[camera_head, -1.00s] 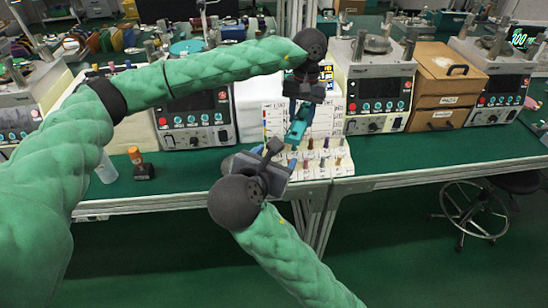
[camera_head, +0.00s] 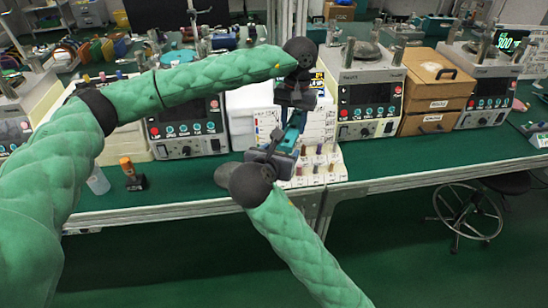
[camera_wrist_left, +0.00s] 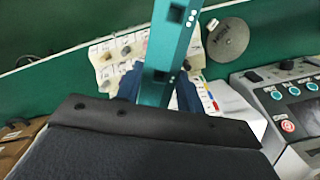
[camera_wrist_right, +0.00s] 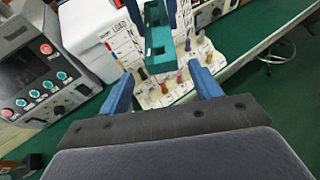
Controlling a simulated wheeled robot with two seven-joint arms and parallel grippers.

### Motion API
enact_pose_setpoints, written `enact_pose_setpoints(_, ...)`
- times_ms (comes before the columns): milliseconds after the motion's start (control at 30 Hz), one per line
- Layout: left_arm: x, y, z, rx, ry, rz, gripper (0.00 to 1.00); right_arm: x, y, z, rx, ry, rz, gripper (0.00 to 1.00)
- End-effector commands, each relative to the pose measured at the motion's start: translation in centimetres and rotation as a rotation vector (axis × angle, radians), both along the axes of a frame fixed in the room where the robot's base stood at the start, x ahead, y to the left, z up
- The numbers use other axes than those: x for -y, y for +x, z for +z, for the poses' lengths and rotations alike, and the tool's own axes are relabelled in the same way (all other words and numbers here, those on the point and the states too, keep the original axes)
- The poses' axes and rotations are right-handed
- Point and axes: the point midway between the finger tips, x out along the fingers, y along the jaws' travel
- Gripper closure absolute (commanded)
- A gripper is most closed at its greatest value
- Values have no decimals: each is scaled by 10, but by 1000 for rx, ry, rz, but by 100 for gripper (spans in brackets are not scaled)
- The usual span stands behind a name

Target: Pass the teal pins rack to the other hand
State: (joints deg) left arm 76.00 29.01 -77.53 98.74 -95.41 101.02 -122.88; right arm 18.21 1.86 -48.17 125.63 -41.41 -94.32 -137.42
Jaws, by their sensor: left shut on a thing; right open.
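The teal pins rack (camera_head: 293,133) is a narrow teal bar with square holes, held in the air above the white labelled stand. My left gripper (camera_head: 298,108) is shut on its upper part; in the left wrist view the rack (camera_wrist_left: 165,60) runs between the blue fingers. My right gripper (camera_head: 280,150) is at the rack's lower end. In the right wrist view its blue fingers (camera_wrist_right: 162,95) are open, and the rack's end (camera_wrist_right: 159,50) shows beyond and between them. I cannot tell whether they touch it.
The white stand (camera_head: 328,170) with several coloured pins is just behind and below the grippers. Machines (camera_head: 369,95) and brown wooden boxes (camera_head: 436,85) line the green bench. An orange-topped dark object (camera_head: 133,180) and a bottle (camera_head: 98,182) stand at left.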

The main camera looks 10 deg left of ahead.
Motion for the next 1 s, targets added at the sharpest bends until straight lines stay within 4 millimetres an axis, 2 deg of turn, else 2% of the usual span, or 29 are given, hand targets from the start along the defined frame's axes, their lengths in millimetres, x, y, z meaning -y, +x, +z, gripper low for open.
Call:
enact_pose_setpoints(200,0,0,0,0,0,0,87,3,17,-7,-1,1,0,36)
enact_pose_setpoints(567,0,0,0,0,0,0,87,4,20,-9,-1,1,1,36)
enact_pose_setpoints(800,0,0,0,0,0,0,87,4,20,-8,-1,1,1,82)
enact_pose_setpoints(833,0,0,0,0,-1,0,87,4,20,-9,-1,1,1,87)
enact_pose_setpoints(867,1,0,0,0,-1,-1,87,3,20,-8,0,2,1,87)
enact_pose_setpoints(900,1,0,0,0,-1,-1,58,3,20,-8,0,2,1,87)
enact_pose_setpoints(1000,1,0,0,0,-1,-1,39,3,20,-8,0,2,1,87)
